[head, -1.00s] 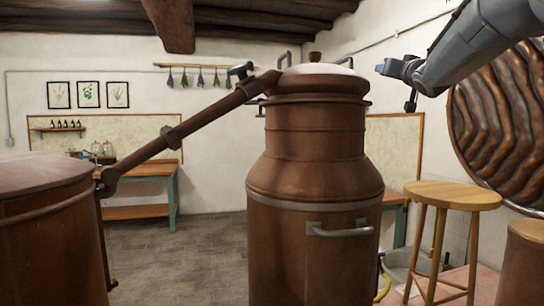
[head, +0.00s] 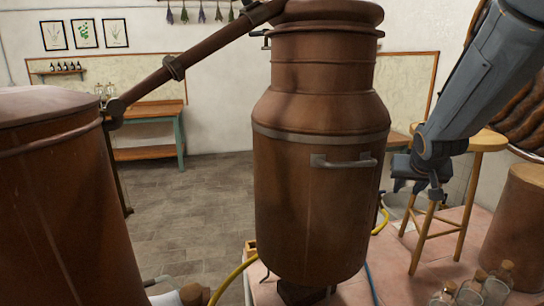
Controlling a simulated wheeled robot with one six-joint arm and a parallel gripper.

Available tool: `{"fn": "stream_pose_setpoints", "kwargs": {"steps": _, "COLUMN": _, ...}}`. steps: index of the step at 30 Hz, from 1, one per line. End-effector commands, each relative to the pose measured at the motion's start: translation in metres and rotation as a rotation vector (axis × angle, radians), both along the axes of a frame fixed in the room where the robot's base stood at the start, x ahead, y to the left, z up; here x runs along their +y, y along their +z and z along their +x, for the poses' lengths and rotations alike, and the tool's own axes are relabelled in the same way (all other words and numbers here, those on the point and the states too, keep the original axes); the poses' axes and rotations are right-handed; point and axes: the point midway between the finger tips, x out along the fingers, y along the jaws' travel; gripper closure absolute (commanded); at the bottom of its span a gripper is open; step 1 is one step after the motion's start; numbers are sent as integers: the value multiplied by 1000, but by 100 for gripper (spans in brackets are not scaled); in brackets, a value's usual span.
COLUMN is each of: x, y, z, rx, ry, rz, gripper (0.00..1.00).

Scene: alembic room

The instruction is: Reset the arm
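My gripper (head: 409,178) is at the right in the head view, at the end of my grey arm (head: 487,88), which comes in from the upper right. It is just right of the large copper still (head: 320,215) and in front of the wooden stool (head: 484,141). I see no object in it. Its fingers are small and dark here, and the gap between them cannot be made out.
A second copper vessel (head: 60,200) stands at the left, joined to the still by a slanting pipe (head: 190,58). Glass bottles (head: 470,290) stand at the lower right. A yellow hose (head: 232,274) runs by the still's base. The grey floor (head: 190,210) between the vessels is open.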

Motion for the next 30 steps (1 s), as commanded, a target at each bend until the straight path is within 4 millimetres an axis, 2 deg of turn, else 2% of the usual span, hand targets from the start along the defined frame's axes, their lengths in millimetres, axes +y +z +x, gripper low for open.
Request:
{"fn": "stream_pose_setpoints", "kwargs": {"steps": 1, "x": 9, "y": -19, "z": -20, "rx": 57, "ry": 14, "rz": 2, "gripper": 68}}
{"fn": "stream_pose_setpoints", "kwargs": {"steps": 3, "x": 20, "y": -43, "z": -47, "rx": 134, "ry": 34, "rz": 5, "gripper": 68}}
{"fn": "stream_pose_setpoints", "kwargs": {"steps": 7, "x": 47, "y": -80, "z": -102, "rx": 277, "ry": 82, "rz": 15, "gripper": 68}}
{"fn": "stream_pose_setpoints", "kwargs": {"steps": 9, "x": 67, "y": -93, "z": -132, "rx": 351, "ry": 115, "rz": 25, "gripper": 68}}
{"fn": "stream_pose_setpoints", "kwargs": {"steps": 15, "x": 137, "y": -102, "z": -200, "rx": 510, "ry": 217, "rz": 72, "gripper": 68}}
{"fn": "stream_pose_setpoints", "kwargs": {"steps": 18, "x": 161, "y": -101, "z": -223, "rx": 560, "ry": 253, "rz": 94, "gripper": 68}}
{"fn": "stream_pose_setpoints", "kwargs": {"steps": 21, "x": 176, "y": -101, "z": -237, "rx": 589, "ry": 275, "rz": 109, "gripper": 68}}
{"fn": "stream_pose_setpoints", "kwargs": {"steps": 30, "x": 182, "y": -102, "z": -243, "rx": 602, "ry": 284, "rz": 115, "gripper": 68}}
